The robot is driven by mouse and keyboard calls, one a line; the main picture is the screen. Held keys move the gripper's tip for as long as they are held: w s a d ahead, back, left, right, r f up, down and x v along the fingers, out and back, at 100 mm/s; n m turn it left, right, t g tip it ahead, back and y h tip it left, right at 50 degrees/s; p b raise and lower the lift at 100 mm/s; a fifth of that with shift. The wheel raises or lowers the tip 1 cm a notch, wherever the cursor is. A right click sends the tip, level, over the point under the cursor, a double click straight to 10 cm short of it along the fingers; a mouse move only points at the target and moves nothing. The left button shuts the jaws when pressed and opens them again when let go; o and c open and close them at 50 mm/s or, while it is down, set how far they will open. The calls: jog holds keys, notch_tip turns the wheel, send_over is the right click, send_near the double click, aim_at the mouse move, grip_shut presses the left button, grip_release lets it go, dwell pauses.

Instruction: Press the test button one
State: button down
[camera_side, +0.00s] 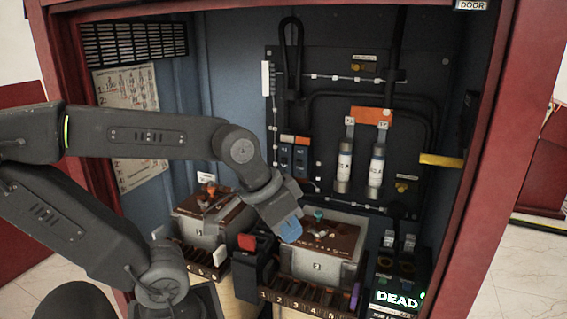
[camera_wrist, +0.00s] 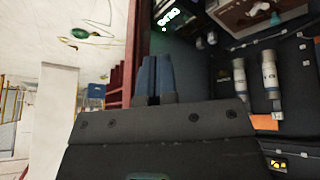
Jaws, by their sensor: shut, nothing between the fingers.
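My gripper (camera_side: 290,228) has blue fingertips and is shut and empty. In the side view it points down at the brown top of the right transformer box (camera_side: 322,264), close to or over its left part; contact cannot be told. In the wrist view its shut fingers (camera_wrist: 153,78) lie near the cabinet's edge. A black tester unit (camera_side: 383,299) with a lit "DEAD" display stands at the lower right of the cabinet. The display (camera_wrist: 168,17) also shows at the top of the wrist view. I cannot make out which part is test button one.
A second transformer box (camera_side: 212,222) stands at the left. Two white fuses (camera_side: 344,170) hang on the black back panel (camera_side: 330,80). A red-topped black block (camera_side: 250,265) and numbered slots (camera_side: 300,296) lie in front. A yellow bar (camera_side: 441,160) juts from the right.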

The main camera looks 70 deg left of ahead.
aim_at(284, 161)
jog(key=w+a+f+n+t+h, duration=0.2)
jog(key=w+a+n+t+h, duration=0.1)
jog(key=w+a+n, duration=0.95)
jog(key=s+a+f+n+t+y, duration=0.1)
jog(key=a+f+n+y, duration=0.2)
jog(key=a, duration=1)
jog(key=s+a+f+n+t+y, duration=0.1)
jog(key=a+f+n, duration=0.4)
jog(key=a, duration=0.9)
jog(key=shift+f+t+y, duration=0.35)
jog(key=shift+t+y, duration=0.15)
jog(key=shift+y, duration=0.5)
jog(key=shift+w+a+n, duration=0.1)
jog(key=shift+w+n, duration=0.05)
jog(key=shift+n, duration=0.1)
jog(key=w+a, duration=0.6)
jog(key=shift+w+a, duration=0.3)
